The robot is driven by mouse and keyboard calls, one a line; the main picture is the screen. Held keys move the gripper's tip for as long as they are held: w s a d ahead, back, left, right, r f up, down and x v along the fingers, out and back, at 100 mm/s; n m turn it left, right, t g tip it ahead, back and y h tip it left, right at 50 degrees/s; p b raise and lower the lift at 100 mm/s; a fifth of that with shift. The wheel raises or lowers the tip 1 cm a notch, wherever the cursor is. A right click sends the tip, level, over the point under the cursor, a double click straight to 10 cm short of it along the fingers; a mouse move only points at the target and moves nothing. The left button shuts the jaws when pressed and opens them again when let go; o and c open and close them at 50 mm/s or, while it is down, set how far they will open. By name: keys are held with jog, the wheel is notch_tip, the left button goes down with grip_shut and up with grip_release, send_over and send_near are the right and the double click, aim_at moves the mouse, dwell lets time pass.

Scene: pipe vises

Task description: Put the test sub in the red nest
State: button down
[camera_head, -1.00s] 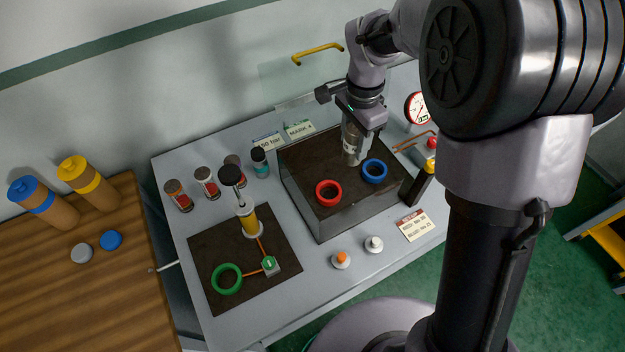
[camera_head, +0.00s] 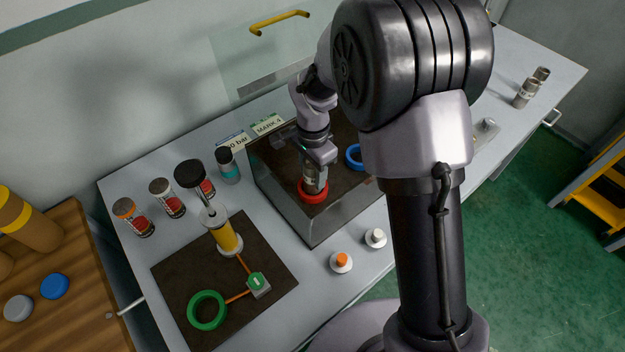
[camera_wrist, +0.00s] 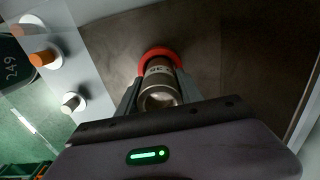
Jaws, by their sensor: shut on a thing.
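The test sub is a grey metal cylinder (camera_head: 316,178); it also shows between the fingers in the wrist view (camera_wrist: 159,84). My gripper (camera_head: 318,165) is shut on it, holding it upright at the red nest. The red nest (camera_head: 313,196) is a red ring on the dark floor of the clear-walled box; it also shows in the wrist view (camera_wrist: 158,54). The sub's lower end is at the ring, and I cannot tell whether it is fully seated or just above. The gripper hides part of the sub in the head view.
A blue ring (camera_head: 354,156) lies right of the red nest. The clear wall (camera_head: 300,222) of the box stands in front. A hand pump (camera_head: 226,236) and green ring (camera_head: 207,310) are on a mat at left. Orange (camera_head: 341,261) and white (camera_head: 375,237) knobs sit in front.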

jog(key=shift+f, duration=0.6)
jog(key=shift+f, duration=0.1)
jog(key=shift+f, duration=0.15)
jog(key=c, duration=0.8)
grip_release()
jog(key=shift+o, duration=0.2)
jog(key=shift+r, duration=0.2)
